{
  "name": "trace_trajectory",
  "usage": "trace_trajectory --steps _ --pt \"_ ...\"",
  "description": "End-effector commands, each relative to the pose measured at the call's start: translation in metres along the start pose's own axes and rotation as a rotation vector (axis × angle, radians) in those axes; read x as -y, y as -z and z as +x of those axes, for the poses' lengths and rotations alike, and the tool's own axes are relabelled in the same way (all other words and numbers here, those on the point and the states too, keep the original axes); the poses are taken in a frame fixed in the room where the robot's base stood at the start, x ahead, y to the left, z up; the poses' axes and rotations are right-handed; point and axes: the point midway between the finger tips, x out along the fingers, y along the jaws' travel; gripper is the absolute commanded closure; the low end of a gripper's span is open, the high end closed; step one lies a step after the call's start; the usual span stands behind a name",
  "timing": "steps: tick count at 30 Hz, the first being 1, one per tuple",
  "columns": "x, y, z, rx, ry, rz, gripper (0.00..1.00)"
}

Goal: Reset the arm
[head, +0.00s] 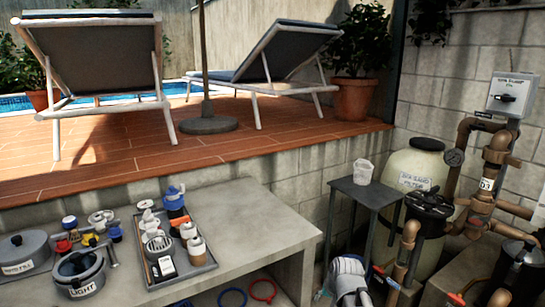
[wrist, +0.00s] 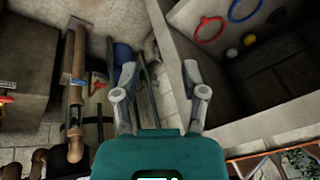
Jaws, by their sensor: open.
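My gripper (wrist: 157,72) shows in the wrist view with its two grey fingers spread apart and nothing between them. Past the fingers are a dark blue item and dark bars beside a pale block wall, with the floor below. The fingers touch nothing that I can make out.
The sand filter (head: 415,165) and pipes crowd the right.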

Motion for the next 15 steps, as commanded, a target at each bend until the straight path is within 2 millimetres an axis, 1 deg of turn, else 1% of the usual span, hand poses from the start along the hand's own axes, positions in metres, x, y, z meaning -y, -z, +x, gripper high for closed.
trace_trajectory --steps 1,3,9,15 --pt "-0.004 -0.017 -0.003 0.04 -0.027 -0.034 0.44" --pt "-0.008 -0.033 -0.005 0.092 -0.059 -0.075 0.44" --pt "-0.019 -0.069 -0.014 0.211 -0.13 -0.163 0.44" --pt "-0.027 -0.099 -0.023 0.311 -0.185 -0.23 0.44"
